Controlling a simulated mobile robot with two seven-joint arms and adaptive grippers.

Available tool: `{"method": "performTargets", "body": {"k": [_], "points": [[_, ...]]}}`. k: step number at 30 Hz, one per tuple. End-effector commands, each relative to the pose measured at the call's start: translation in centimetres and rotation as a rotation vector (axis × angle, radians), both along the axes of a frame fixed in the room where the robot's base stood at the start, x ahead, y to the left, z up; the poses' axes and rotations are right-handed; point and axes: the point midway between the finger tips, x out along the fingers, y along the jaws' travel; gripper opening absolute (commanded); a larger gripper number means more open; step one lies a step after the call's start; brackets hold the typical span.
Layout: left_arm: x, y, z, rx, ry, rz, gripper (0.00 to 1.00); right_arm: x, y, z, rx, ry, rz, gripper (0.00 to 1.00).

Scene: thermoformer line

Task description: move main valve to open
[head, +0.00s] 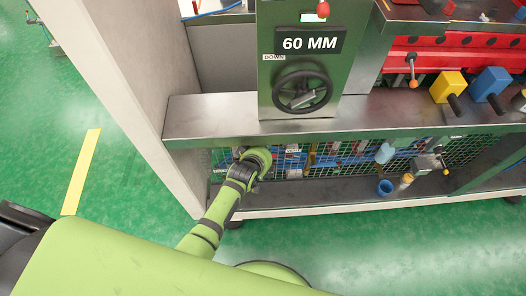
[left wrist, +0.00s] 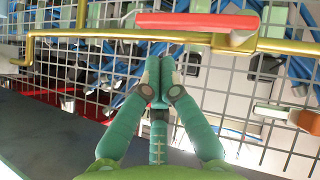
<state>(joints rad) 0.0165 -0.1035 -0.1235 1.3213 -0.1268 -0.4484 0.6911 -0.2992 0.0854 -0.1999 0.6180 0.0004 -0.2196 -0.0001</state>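In the left wrist view a red lever handle (left wrist: 195,21) lies across the top, beside a brass pipe (left wrist: 120,36). The lever runs nearly along the pipe; I take it for the main valve's handle, but no label is readable. My left gripper (left wrist: 159,72) has its fingertips together, with nothing seen between them. The fingertips are below the lever and pipe in the picture, apart from the lever. In the head view the left gripper (head: 264,158) is at the left end of the low mesh bay, and the wrist hides part of it. My right gripper is not in view.
A wire mesh (left wrist: 275,90) stands behind the pipe. A metal ledge (head: 215,115) overhangs the bay. Above it is a black handwheel (head: 302,91) under a "60 MM" display (head: 309,43). A blue cup (head: 385,187) is farther right. The green floor in front is clear.

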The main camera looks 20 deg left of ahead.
Motion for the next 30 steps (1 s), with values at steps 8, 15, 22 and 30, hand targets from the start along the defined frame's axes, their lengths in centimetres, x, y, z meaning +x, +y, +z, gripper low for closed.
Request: {"method": "performTargets", "body": {"k": [8, 15, 22, 30], "points": [[-2.3, 0.3, 1.6, -0.001, 0.0, 0.001, 0.0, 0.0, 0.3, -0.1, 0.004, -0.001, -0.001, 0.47], [-5.6, 0.7, 4.2, -0.001, 0.001, 0.0, 0.0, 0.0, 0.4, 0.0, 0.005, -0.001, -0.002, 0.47], [-8.3, 1.1, 6.3, 0.001, 0.001, -0.001, 0.0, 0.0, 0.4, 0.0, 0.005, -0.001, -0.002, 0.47], [-9.3, 1.3, 7.2, 0.0, 0.001, 0.0, 0.0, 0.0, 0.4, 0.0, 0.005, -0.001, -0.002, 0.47]]}}
